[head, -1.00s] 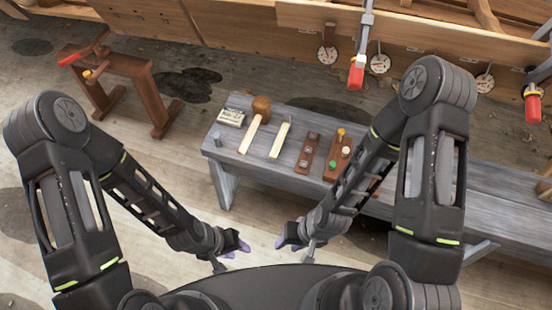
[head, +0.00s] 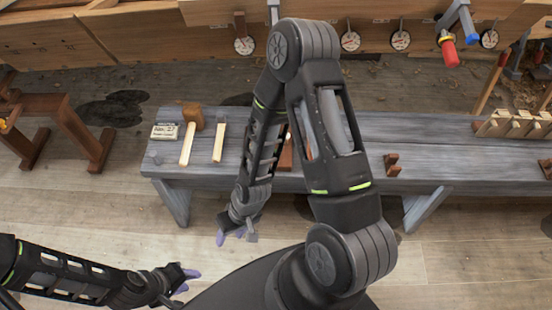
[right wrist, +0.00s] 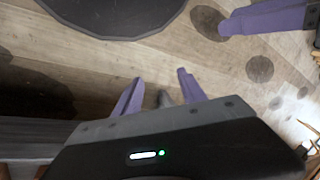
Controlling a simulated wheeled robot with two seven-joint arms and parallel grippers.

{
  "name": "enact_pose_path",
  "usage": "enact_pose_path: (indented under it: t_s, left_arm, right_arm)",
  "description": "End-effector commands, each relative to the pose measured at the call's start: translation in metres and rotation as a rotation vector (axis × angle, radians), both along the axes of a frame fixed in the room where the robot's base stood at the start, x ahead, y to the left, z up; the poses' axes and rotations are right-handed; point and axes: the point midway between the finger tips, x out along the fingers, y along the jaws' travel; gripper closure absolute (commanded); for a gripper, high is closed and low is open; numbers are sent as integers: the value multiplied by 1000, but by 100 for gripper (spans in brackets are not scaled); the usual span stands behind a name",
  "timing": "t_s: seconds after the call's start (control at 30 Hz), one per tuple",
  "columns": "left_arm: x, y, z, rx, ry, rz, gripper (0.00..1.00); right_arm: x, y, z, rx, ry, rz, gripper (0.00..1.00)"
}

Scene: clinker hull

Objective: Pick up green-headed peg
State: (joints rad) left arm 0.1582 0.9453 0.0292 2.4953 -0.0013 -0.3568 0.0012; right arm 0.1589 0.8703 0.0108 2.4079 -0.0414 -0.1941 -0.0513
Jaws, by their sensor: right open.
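The green-headed peg is not visible in the head view. My right arm covers the part of the bench around the peg boards, and only a strip of a brown board (head: 286,156) shows beside the arm. My right gripper (head: 231,235) is in front of the bench and lower, over the floor, away from the boards. In the right wrist view its two purple fingers (right wrist: 160,92) are spread with nothing between them. My left gripper (head: 186,280) is at the lower left, over the floor; its opening is unclear.
The grey bench (head: 330,180) runs across the view. On it are a wooden mallet (head: 192,117), a pale wooden strip (head: 219,142), a label card (head: 164,131) and a small brown block (head: 391,165). A brown sawhorse (head: 75,130) stands at left.

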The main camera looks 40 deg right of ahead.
Motion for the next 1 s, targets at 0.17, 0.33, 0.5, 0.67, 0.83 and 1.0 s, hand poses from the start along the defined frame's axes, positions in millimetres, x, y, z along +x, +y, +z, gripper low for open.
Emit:
enact_pose_path:
  t_s: [0.17, 0.33, 0.5, 0.67, 0.83, 1.0]
  left_arm:
    - [0, 1, -83, 2, 0, 2, 64]
    - [1, 2, -156, 3, -1, 5, 64]
    - [2, 3, -203, 4, -3, 7, 64]
    - [2, 3, -222, 5, -4, 8, 64]
    - [2, 3, -223, 5, -4, 8, 64]
    - [2, 3, -222, 5, -4, 8, 64]
  right_arm:
    - [85, -56, -43, -65, -67, 137, 51]
    - [152, -146, -33, -189, -90, 286, 51]
    - [171, -225, 8, -300, -61, 366, 51]
    - [166, -267, 38, -354, -27, 391, 51]
    - [162, -278, 51, -367, -12, 399, 51]
    - [162, -277, 52, -366, -12, 399, 51]
